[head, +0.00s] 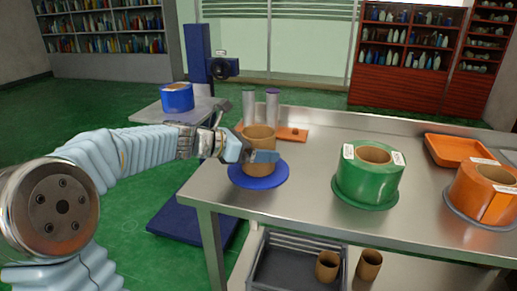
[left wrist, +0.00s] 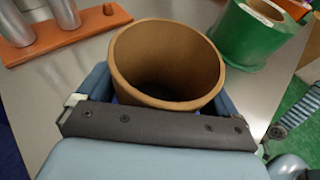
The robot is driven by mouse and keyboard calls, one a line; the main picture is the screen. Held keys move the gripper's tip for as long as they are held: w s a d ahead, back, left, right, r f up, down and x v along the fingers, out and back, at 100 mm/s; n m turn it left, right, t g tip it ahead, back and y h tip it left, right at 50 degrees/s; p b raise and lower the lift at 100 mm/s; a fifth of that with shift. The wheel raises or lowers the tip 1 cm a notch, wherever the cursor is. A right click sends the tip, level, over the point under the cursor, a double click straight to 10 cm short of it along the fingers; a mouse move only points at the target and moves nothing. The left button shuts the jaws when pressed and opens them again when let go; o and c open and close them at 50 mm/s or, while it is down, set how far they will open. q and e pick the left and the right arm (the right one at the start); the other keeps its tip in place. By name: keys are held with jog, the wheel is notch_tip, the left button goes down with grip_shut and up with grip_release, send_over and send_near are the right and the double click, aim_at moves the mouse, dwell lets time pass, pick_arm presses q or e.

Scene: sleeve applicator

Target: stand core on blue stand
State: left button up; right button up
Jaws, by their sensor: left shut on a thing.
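The core (head: 259,137) is a brown cardboard tube, upright, over the middle of the round blue stand (head: 245,181) at the left end of the steel table. My left gripper (head: 262,156) is shut on the core, with blue fingers on either side of its wall. The core's lower end is within the blue disc's outline; I cannot tell if it rests on the disc or hangs just above. In the left wrist view the core's open top (left wrist: 168,62) shows between the fingers, and it hides most of the stand.
Two grey cylinders on an orange base (head: 293,134) stand behind the core. A green roll (head: 368,182) and an orange roll (head: 482,193) stand to the right, near an orange tray (head: 459,151). Below are a grey crate (head: 290,272) and loose brown cores (head: 369,266).

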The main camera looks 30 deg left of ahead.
pick_arm(q)
jog(key=shift+f, duration=0.2)
jog(key=o, duration=0.7)
jog(key=shift+o, duration=0.2)
jog(key=shift+r, duration=0.25)
jog(key=v, duration=1.2)
